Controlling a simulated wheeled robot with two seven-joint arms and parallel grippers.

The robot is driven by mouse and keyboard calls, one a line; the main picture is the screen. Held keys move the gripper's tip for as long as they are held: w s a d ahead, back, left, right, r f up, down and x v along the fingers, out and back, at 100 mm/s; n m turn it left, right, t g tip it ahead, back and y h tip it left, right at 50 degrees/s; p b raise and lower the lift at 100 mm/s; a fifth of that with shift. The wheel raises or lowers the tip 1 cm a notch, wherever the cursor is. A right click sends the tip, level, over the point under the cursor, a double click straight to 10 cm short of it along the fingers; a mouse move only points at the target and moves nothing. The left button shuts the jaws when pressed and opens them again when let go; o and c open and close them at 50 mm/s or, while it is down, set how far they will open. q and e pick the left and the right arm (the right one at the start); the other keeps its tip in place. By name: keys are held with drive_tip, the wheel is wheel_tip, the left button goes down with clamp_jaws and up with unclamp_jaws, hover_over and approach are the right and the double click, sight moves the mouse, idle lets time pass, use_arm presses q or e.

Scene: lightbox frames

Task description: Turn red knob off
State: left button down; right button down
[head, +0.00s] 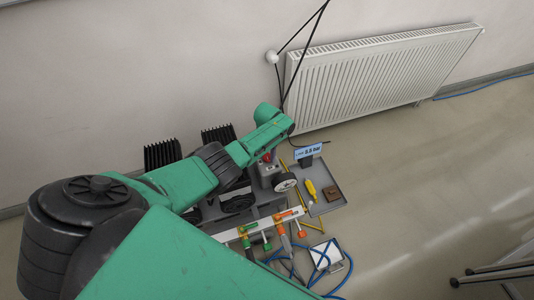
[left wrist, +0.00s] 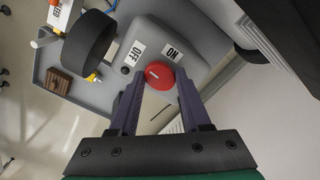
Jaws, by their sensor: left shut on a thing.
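The red knob (left wrist: 160,75) sits on a grey housing (left wrist: 190,35) between an OFF label (left wrist: 134,52) and an ON label (left wrist: 171,52). A short pale mark shows on the knob's face, but I cannot tell clearly which label it points to. My left gripper (left wrist: 158,82) has its two dark fingers on either side of the knob, shut on it. In the head view a small part of the knob (head: 267,157) shows below my left wrist. My right gripper is in neither view.
A black-rimmed wheel (head: 285,182) stands beside the housing. A grey tray (head: 328,207) holds a yellow-handled tool (head: 311,187) and a brown block (head: 332,193). A pipe with orange and green valves (head: 262,228) and blue hose (head: 328,262) lie in front. A radiator (head: 380,75) hangs behind.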

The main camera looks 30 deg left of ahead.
use_arm(q)
drive_tip(key=shift+w+n, duration=0.1)
drive_tip(key=shift+n, duration=0.4)
drive_tip(key=shift+c, duration=1.8)
unclamp_jaws()
drive_tip(key=shift+r, duration=0.1)
wheel_tip(320, 180, up, 7)
drive_tip(key=p, duration=0.4)
drive_tip(key=shift+r+p, duration=0.15)
drive_tip(key=shift+p, duration=0.2)
wheel_tip(320, 180, up, 7)
drive_tip(key=p, duration=0.1)
hover_over(267, 156)
drive_tip(key=shift+r, duration=0.1)
drive_tip(key=shift+r, duration=0.1)
